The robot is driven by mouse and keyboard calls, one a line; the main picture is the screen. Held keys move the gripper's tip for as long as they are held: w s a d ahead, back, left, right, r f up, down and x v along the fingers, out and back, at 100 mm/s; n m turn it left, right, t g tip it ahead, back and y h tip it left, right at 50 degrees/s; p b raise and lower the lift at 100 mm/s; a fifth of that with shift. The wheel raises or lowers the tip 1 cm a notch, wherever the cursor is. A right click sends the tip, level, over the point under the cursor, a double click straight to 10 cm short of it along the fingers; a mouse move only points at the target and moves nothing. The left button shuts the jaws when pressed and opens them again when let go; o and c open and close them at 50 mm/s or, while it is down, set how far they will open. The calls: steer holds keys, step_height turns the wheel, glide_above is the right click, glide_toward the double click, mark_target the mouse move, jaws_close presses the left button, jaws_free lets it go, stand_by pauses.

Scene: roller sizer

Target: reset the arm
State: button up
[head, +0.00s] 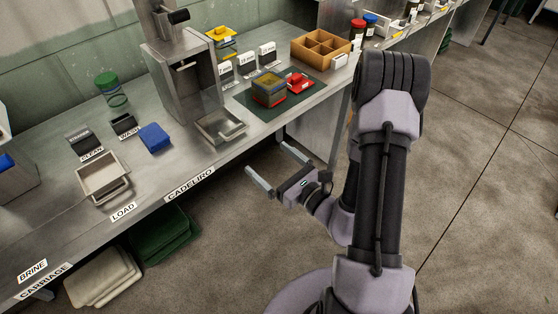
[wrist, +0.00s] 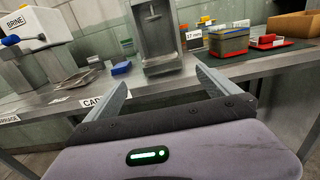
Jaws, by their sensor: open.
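My gripper (head: 276,172) is open, its two fingers spread wide with nothing between them. In the head view it hangs in front of the bench's front edge, over the floor. In the wrist view my gripper (wrist: 160,88) points toward the bench, with the metal sizer machine (wrist: 157,35) beyond it. My arm rises on the right of the head view and bends down to the gripper. The gripper touches nothing that I can see.
The steel bench (head: 60,218) runs along the left and back. On it stand the sizer machine (head: 183,80), a metal tray (head: 222,127), a load tray (head: 103,178), a blue block (head: 155,138), a stacked box (head: 269,89) and a wooden divided box (head: 321,49). Open floor lies right.

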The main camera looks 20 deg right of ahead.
steer(key=p+v, duration=0.1)
steer(key=v, duration=0.2)
steer(key=shift+r, duration=0.1)
